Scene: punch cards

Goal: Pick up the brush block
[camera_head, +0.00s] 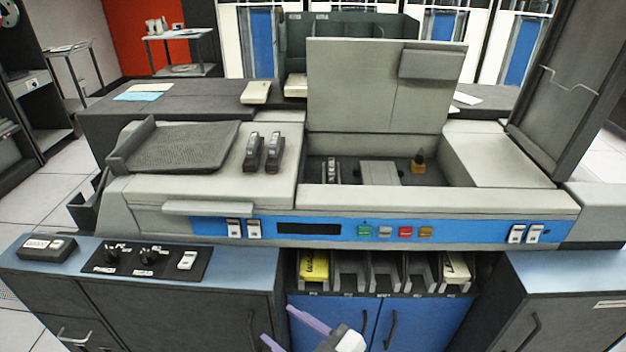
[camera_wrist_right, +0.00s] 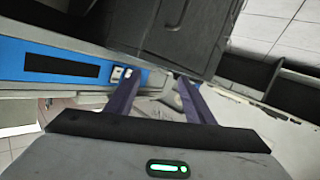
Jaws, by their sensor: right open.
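My right gripper (camera_head: 267,326) is low at the bottom edge of the head view, in front of the cabinet and well below and left of the block. Its purple fingers are apart and empty. They also show in the right wrist view (camera_wrist_right: 158,82), with no block between them. My left gripper is not in view.
The machine's front panel (camera_head: 308,229) and bay rim lie between my gripper and the bay. A raised cover (camera_head: 370,90) stands behind the bay and a tall dark panel (camera_head: 568,80) at right. Card pockets (camera_head: 386,270) sit below. Blue side tops (camera_head: 245,262) have bare room.

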